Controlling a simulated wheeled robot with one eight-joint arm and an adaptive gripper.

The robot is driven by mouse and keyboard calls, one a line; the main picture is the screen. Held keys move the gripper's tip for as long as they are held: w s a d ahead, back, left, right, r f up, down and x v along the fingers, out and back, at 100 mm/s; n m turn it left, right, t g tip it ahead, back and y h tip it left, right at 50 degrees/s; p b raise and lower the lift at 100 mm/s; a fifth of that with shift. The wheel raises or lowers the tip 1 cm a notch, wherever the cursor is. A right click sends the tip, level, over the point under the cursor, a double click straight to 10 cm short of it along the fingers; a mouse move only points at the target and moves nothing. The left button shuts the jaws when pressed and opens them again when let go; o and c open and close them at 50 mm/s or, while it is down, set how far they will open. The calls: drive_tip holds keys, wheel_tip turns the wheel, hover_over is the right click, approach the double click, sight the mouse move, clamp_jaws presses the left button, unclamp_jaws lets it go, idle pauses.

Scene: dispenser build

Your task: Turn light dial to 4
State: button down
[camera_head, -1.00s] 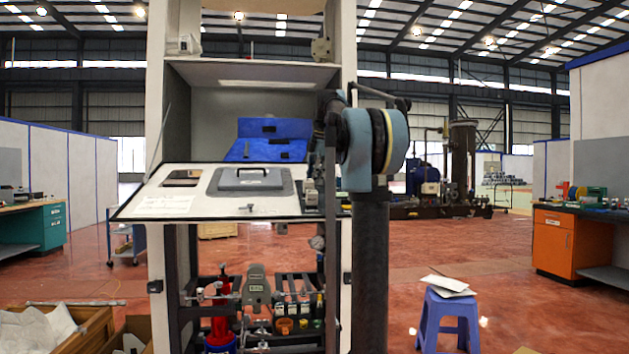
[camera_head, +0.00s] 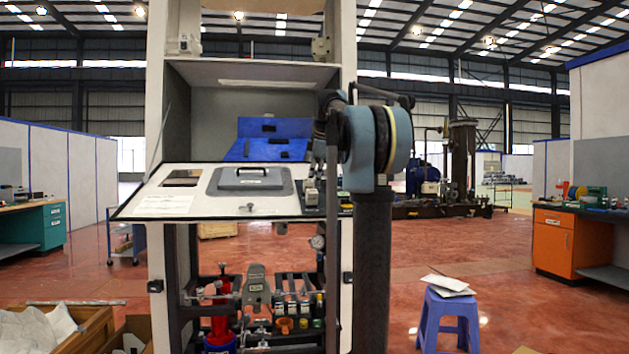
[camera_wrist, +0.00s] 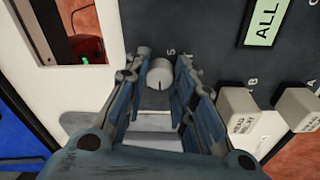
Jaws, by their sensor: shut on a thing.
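The light dial is a small round grey-white knob (camera_wrist: 158,74) on a dark panel in the wrist view, with a dark pointer line on its face. A marking, perhaps a 5, shows on the panel just above and right of it; other marks are hidden. My gripper (camera_wrist: 157,82) has its two fingers on either side of the knob and is shut on it. The dark control panel (camera_head: 312,197) lies at the right end of the sloped white desk.
Two square buttons (camera_wrist: 238,112) (camera_wrist: 298,108) stand right of the knob in the wrist view, below a green label (camera_wrist: 266,20) reading ALL. In the head view a grey hatch with a handle (camera_head: 251,182) lies on the desk, with an open blue case (camera_head: 262,140) behind it.

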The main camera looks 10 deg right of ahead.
drive_tip(key=m, duration=0.7)
drive_tip(key=shift+t, duration=0.4)
drive_tip(key=m, duration=0.4)
drive_tip(key=shift+s+a+h, duration=0.1)
drive_tip(key=shift+a+h, duration=0.05)
drive_tip(key=shift+h, duration=0.25)
drive_tip(key=m, duration=0.4)
drive_tip(key=shift+m, duration=0.3)
drive_tip(key=m, duration=0.3)
drive_tip(key=shift+a+m+h, duration=0.1)
drive_tip(key=shift+m+h, duration=0.3)
drive_tip(key=m, duration=0.3)
drive_tip(key=shift+m, duration=0.3)
drive_tip(key=m, duration=0.3)
drive_tip(key=shift+a+m+h, duration=0.1)
drive_tip(key=shift+m+h, duration=0.2)
drive_tip(key=shift+m+g, duration=0.4)
drive_tip(key=shift+m, duration=1.5)
